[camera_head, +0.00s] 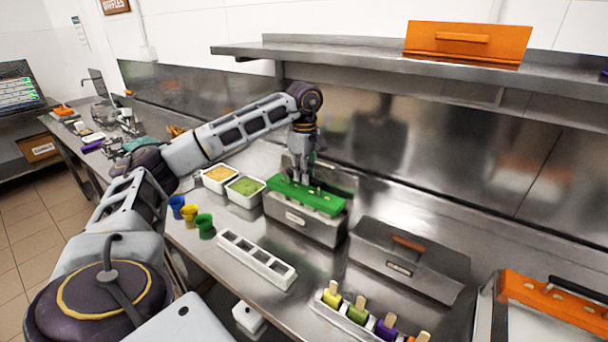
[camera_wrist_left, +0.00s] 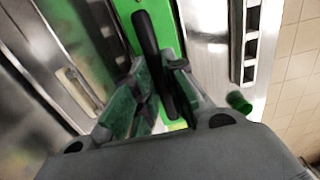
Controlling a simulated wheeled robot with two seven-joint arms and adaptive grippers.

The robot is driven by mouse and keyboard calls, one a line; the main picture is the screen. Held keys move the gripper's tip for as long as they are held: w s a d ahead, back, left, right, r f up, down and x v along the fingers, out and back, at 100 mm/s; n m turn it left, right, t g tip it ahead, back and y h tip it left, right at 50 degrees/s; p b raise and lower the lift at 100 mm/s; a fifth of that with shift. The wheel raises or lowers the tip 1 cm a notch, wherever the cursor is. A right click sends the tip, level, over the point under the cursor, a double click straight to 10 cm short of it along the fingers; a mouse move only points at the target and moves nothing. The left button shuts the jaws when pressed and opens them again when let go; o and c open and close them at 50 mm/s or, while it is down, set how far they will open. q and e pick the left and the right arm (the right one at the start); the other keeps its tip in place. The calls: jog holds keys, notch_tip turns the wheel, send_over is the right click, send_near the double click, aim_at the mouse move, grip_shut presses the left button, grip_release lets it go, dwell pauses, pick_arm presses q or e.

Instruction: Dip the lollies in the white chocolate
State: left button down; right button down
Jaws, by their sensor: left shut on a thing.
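My left gripper (camera_head: 302,178) is over the green mould (camera_head: 325,200), which lies on a steel batch freezer (camera_head: 305,225). In the left wrist view the fingers (camera_wrist_left: 165,75) are shut on a black handle (camera_wrist_left: 147,38) above the green surface (camera_wrist_left: 115,20). Lollies with wooden sticks stand in a white holder at the front: yellow (camera_head: 332,293), green (camera_head: 358,309), purple (camera_head: 387,325) and an orange one (camera_head: 420,338) cut by the frame edge. I cannot identify the white chocolate; a small white container (camera_head: 248,318) is low at the front. My right gripper is not in view.
An empty slotted white holder (camera_head: 257,258) lies in front of the freezer. Tubs of orange (camera_head: 218,173) and green (camera_head: 245,187) bits and small blue, yellow and green cups (camera_head: 204,226) stand left. A lidded steel freezer (camera_head: 405,262) and orange mould (camera_head: 555,302) are right. A shelf (camera_head: 380,64) overhangs.

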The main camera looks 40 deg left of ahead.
pick_arm(q)
jog(key=shift+r, duration=0.45)
jog(key=shift+r+p, duration=0.45)
jog(key=shift+p, duration=0.15)
jog(key=shift+r+p, duration=0.45)
jog(key=shift+r, duration=0.4)
jog(key=shift+r+p, duration=0.15)
jog(key=shift+p, duration=0.2)
